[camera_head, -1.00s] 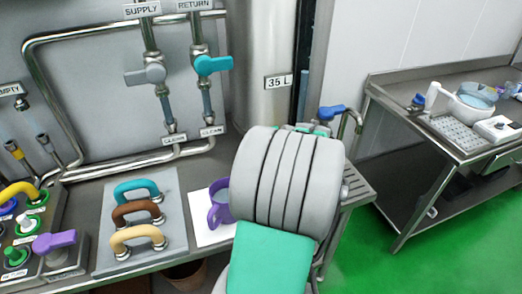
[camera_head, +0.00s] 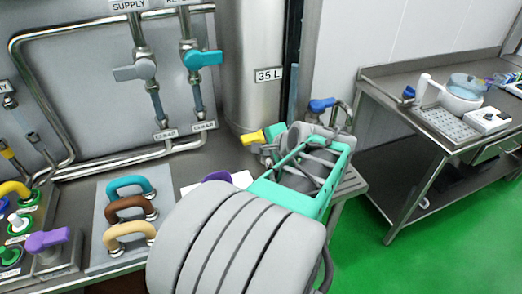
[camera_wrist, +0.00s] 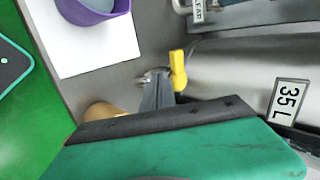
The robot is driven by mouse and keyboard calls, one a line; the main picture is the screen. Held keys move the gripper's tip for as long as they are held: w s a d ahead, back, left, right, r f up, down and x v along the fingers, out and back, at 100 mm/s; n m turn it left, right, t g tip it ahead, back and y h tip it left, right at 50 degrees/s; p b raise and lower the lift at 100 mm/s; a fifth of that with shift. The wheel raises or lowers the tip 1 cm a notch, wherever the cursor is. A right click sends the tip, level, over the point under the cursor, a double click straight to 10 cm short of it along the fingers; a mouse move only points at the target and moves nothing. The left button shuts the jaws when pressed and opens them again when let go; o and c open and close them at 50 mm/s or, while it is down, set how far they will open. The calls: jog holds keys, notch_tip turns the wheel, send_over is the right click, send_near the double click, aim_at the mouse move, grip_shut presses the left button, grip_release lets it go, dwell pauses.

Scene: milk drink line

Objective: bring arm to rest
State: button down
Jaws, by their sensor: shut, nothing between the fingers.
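My gripper is at the end of the arm, with its teal-framed end (camera_head: 305,175) in front of the steel tank's foot in the head view. In the wrist view my gripper (camera_wrist: 170,122) shows as a broad teal part with a dark edge along the bottom. It is shut and holds nothing. The fingertips are not clear in the head view. The arm's grey ribbed link fills the lower middle and hides part of the bench. A purple cup (camera_head: 217,176) stands on a white sheet, mostly hidden by my arm; it also shows in the wrist view (camera_wrist: 88,10).
A yellow tap lever (camera_head: 253,137) is close to my gripper, at the 35 L tank (camera_head: 255,50). Three arched handles (camera_head: 130,208) stand on a grey plate to the left. A blue-handled tap (camera_head: 322,105) is behind. A side table (camera_head: 440,145) stands right, with green floor between.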

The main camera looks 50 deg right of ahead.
jog(key=w+a+n+y, duration=0.1)
jog(key=w+a+n, duration=0.1)
jog(key=a, duration=0.3)
jog(key=w+a+f+n+g+y, duration=0.1)
jog(key=w+a+n, duration=0.1)
jog(key=a+n, duration=0.3)
jog(key=w+a+n+g+y, duration=0.1)
jog(key=w+a+n, duration=0.1)
jog(key=a, duration=0.5)
jog(key=shift+w+a+f+n, duration=0.1)
jog(key=shift+w+f+n, duration=0.1)
jog(key=shift+n, duration=0.6)
jog(key=s+a+f+n+g, duration=0.1)
jog(key=s+a+n+g, duration=0.2)
jog(key=a+n, duration=0.9)
jog(key=s+a, duration=0.1)
jog(key=a, duration=0.3)
jog(key=shift+s+a+y, duration=0.2)
jog(key=shift+a+y, duration=0.1)
jog(key=shift+a, duration=0.1)
